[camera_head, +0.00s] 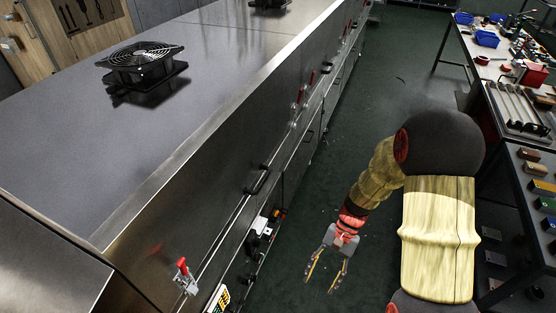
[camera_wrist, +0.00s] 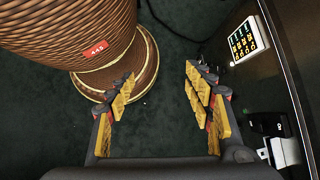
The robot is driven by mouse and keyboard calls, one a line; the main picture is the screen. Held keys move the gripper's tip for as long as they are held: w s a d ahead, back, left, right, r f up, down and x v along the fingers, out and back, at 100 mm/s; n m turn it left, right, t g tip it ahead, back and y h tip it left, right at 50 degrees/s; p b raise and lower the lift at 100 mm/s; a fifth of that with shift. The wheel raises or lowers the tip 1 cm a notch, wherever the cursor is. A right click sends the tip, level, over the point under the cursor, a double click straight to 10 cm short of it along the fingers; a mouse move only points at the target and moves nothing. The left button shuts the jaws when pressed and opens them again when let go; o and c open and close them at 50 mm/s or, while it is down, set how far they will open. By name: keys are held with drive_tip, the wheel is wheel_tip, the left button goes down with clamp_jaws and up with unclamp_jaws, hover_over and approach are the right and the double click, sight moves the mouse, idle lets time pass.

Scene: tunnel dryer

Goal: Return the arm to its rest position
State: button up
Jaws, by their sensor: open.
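My gripper (camera_head: 327,270) hangs at the end of my bent arm in the head view, above the dark green floor between the metal dryer and the workbench. Its fingers are spread apart, with nothing between them. In the wrist view my gripper (camera_wrist: 160,90) also shows open and empty, with yellow pads on both fingers. The floor lies behind the fingers there.
The long metal dryer (camera_head: 170,190) fills the left, with black fans (camera_head: 140,62) on top and red-handled clamps (camera_head: 184,275) on its side. A workbench (camera_head: 490,65) with tools stands at the right. A keypad (camera_wrist: 243,40) is right of my gripper. Open floor (camera_head: 390,60) lies ahead.

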drive_tip(key=s+d+r+n+t+h+p, duration=0.1)
drive_tip(key=r+t, duration=0.3)
drive_tip(key=r, duration=0.8)
drive_tip(key=s+d+r+n+t+h+p, duration=0.1)
drive_tip(key=s+d+r+n+t+h, duration=0.1)
drive_tip(key=r, duration=1)
drive_tip(key=s+d+r+n+t+h+p, duration=0.1)
drive_tip(key=s+d+r+n+t+p, duration=0.1)
drive_tip(key=r, duration=1)
drive_tip(key=s+n+t, duration=0.1)
drive_tip(key=s+t, duration=0.1)
drive_tip(key=t, duration=0.1)
drive_tip(key=shift+s+d+r+t, duration=0.2)
drive_tip(key=shift+d+r+t, duration=0.1)
drive_tip(key=shift+d, duration=0.1)
